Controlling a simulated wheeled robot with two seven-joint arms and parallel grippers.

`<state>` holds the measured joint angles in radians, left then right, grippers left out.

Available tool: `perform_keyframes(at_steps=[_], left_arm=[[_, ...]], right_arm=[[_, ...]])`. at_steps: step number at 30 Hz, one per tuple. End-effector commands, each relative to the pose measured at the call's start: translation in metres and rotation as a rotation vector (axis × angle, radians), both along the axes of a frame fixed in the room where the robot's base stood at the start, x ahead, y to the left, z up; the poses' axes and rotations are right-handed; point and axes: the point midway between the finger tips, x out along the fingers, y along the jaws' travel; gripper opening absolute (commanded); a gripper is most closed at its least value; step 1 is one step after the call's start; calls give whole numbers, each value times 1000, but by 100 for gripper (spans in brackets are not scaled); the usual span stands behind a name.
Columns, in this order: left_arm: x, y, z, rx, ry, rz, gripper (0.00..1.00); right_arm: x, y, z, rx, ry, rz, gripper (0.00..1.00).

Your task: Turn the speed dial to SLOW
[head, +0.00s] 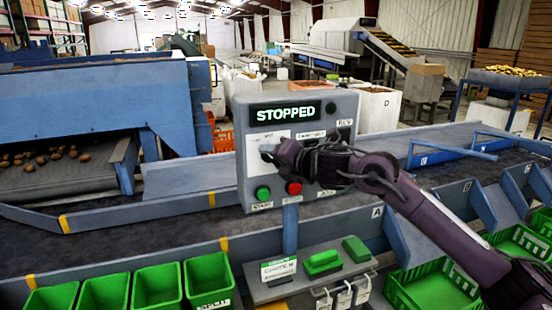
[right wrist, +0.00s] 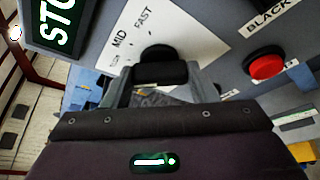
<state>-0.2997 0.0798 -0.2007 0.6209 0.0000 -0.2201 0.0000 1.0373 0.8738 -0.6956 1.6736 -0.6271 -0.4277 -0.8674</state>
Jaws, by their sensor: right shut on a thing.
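The grey control panel (head: 240,165) stands in the middle of the head view, and its display (head: 285,112) reads STOPPED. The black speed dial (right wrist: 158,54) sits on a white label plate (right wrist: 135,30) where MID and FAST can be read; a third mark is too small to read surely. My right gripper (head: 268,150) reaches the panel from the right and hides the dial in the head view. In the right wrist view its fingers (right wrist: 158,78) are shut on the dial from both sides. The dial's pointer direction cannot be told. My left gripper is not in view.
A green button (head: 263,193) and a red button (head: 294,188) sit low on the panel, close below my gripper. A dark conveyor belt passes behind it. Green crates (head: 157,286) and a shelf with green blocks (head: 323,262) stand in front.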

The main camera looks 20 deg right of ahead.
Motion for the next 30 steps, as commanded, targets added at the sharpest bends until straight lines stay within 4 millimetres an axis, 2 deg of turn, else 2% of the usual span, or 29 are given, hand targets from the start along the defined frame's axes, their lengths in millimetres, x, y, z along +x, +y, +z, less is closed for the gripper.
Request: perform_keyframes(at_steps=[14, 15, 19, 30], left_arm=[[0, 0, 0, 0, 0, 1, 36], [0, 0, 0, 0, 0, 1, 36], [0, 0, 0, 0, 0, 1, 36], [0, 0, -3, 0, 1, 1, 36]], right_arm=[[0, 1, -4, -20, 6, 2, 30], [0, 1, -4, -20, 6, 2, 57], [0, 1, -3, -18, 4, 2, 74], [-6, -2, 0, -16, -1, 1, 75]])
